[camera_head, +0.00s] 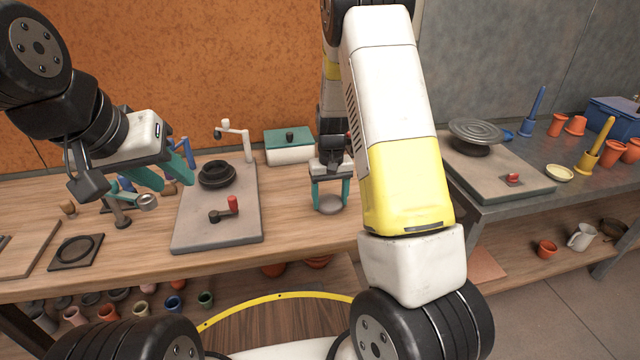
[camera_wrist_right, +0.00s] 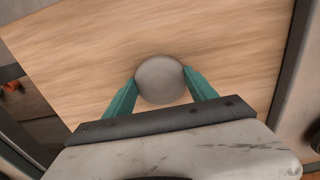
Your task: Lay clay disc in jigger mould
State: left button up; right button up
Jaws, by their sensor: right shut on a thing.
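The clay disc (camera_head: 330,204) is a flat grey round between the teal fingers of my right gripper (camera_head: 330,194). In the right wrist view the disc (camera_wrist_right: 161,80) sits between both fingertips of the gripper (camera_wrist_right: 160,84), which touch its sides. Wood tabletop shows below it; I cannot tell how high it is held. The jigger mould appears to be the black round form (camera_head: 216,174) on the grey jigger board (camera_head: 215,232), left of the disc. My left gripper (camera_head: 172,178) is open and empty, above the table left of the board.
A crank arm (camera_head: 236,132) and a red-handled lever (camera_head: 226,210) stand on the board. A white box with a green lid (camera_head: 289,146) is at the back. A black square plate (camera_head: 76,251) lies front left. A banding wheel (camera_head: 476,133) stands on the right table.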

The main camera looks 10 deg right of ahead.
jog(key=shift+f, duration=0.2)
jog(key=o, duration=1.5)
notch_tip(320, 180, up, 8)
jog(key=shift+w+r, duration=0.1)
notch_tip(320, 180, up, 11)
jog(key=t+y, duration=0.2)
send_over(330, 202)
jog(key=s, duration=0.6)
jog(key=s+a+r+t, duration=0.2)
jog(key=s+r, duration=0.5)
jog(key=s, duration=0.2)
jog(key=s+r, duration=0.1)
jog(key=s, duration=0.2)
jog(key=s+r+t, duration=0.1)
jog(key=s, duration=0.2)
jog(key=s+t, duration=0.1)
jog(key=s, duration=0.2)
jog(key=shift+s+a+r, duration=0.25)
jog(key=shift+s+r, duration=0.05)
jog(key=shift+r, duration=0.1)
